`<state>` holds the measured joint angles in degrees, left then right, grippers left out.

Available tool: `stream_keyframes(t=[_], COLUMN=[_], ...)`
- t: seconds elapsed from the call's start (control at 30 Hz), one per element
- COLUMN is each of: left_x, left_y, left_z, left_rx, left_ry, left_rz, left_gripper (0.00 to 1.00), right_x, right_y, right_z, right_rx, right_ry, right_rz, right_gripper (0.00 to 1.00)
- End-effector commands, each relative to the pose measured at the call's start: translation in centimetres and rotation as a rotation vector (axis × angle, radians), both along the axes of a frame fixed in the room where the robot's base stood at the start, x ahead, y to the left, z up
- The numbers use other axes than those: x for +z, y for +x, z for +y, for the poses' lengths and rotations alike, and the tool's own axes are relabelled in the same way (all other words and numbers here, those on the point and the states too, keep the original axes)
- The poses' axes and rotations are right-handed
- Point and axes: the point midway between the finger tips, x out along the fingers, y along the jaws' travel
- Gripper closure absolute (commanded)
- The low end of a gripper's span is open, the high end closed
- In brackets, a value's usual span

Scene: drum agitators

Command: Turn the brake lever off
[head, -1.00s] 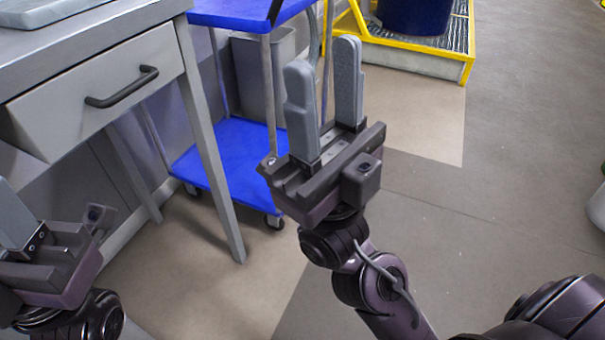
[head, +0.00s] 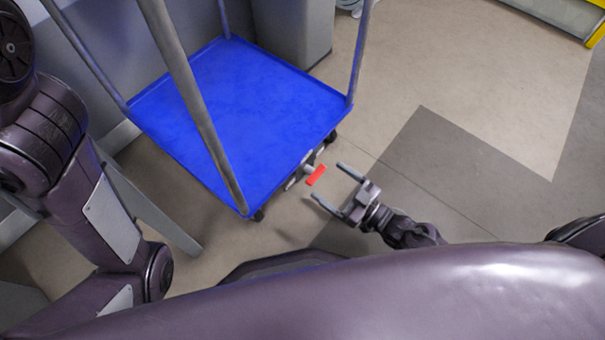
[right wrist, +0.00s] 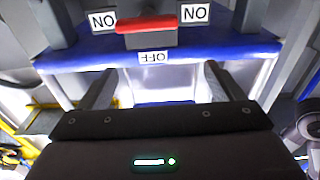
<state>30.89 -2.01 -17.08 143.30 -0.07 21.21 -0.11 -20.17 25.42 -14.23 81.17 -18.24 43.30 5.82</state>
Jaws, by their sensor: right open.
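The red brake lever (head: 316,175) is on the near right edge of the blue cart, low down. In the right wrist view the lever (right wrist: 146,24) lies level between two labels reading ON, seen upside down. An upside-down OFF label (right wrist: 153,57) sits beneath it in that picture. My right gripper (head: 327,180) is open and empty, its fingers pointing toward the lever and apart from each other. In the right wrist view its fingers (right wrist: 160,72) show below the lever, with nothing held. My left gripper is out of view.
The blue cart's lower shelf (head: 240,110) is bare, with grey posts at its corners. A grey bin (head: 290,35) stands behind it. A yellow-edged platform (head: 592,30) is at the far right. Open floor lies right of the cart.

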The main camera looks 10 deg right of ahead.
Motion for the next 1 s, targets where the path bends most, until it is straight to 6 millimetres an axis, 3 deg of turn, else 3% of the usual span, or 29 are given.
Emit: stream_keyframes(t=[0.03, 0.2, 0.6, 1.0], left_x=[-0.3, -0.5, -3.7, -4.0], left_y=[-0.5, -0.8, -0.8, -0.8], left_z=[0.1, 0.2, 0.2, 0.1], left_rx=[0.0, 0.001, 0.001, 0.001], left_ry=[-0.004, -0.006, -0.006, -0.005], left_rz=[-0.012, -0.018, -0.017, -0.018], left_gripper=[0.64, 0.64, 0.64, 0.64], right_x=[-2.1, -4.1, -4.1, -3.7], right_y=[-0.6, -0.7, 4.1, 5.0], right_z=[-0.9, -1.5, 2.1, 2.9], right_rx=[-0.003, -0.007, -0.008, -0.007], right_ry=[-0.015, -0.034, -0.033, -0.034], right_rz=[0.031, 0.068, 0.065, 0.068], right_gripper=[0.13, 0.13, 0.13, 0.13])
